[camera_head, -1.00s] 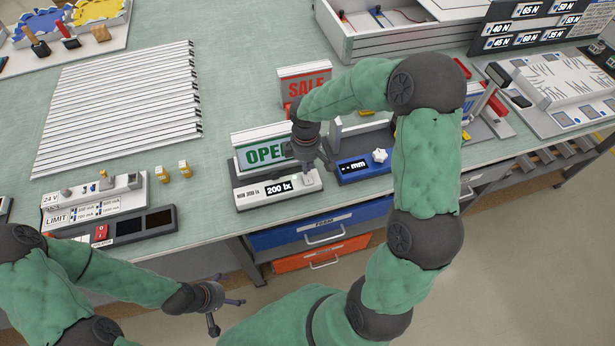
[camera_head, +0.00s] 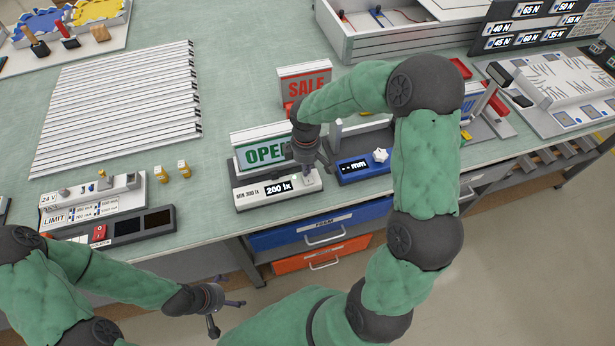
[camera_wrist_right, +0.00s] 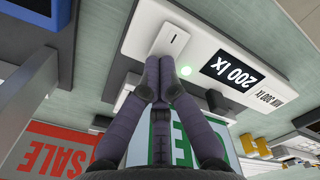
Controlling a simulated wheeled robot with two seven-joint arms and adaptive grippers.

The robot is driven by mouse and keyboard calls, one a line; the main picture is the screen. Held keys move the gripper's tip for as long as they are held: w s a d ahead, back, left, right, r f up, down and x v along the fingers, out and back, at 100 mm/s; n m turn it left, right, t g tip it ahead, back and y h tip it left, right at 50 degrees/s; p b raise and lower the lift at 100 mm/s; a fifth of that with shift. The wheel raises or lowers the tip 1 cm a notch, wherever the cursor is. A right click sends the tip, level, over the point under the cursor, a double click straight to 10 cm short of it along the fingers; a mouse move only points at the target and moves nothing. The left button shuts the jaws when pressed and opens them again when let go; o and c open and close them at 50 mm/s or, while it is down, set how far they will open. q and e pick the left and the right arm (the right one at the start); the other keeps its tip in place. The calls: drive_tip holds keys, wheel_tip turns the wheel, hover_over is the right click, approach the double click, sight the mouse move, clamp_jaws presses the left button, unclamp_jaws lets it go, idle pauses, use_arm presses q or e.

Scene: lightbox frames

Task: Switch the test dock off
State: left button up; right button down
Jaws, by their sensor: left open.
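The test dock (camera_head: 250,196) is a white box near the table's front edge, with a display reading 200 lx and a label MIN 300 lx. A green OPEN sign (camera_head: 264,151) stands upright on it. My left gripper (camera_head: 228,317) is open and empty, in front of the table edge.
A blue unit (camera_head: 350,180) with an mm display stands just right of the dock. A red SALE sign (camera_head: 305,84) is behind. White strips (camera_head: 120,105) cover the table behind.

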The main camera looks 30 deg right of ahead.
drive_tip(key=shift+f, duration=0.3)
drive_tip(key=shift+r+p, duration=2.65)
drive_tip(key=shift+r, duration=0.9)
drive_tip(key=shift+f, duration=0.1)
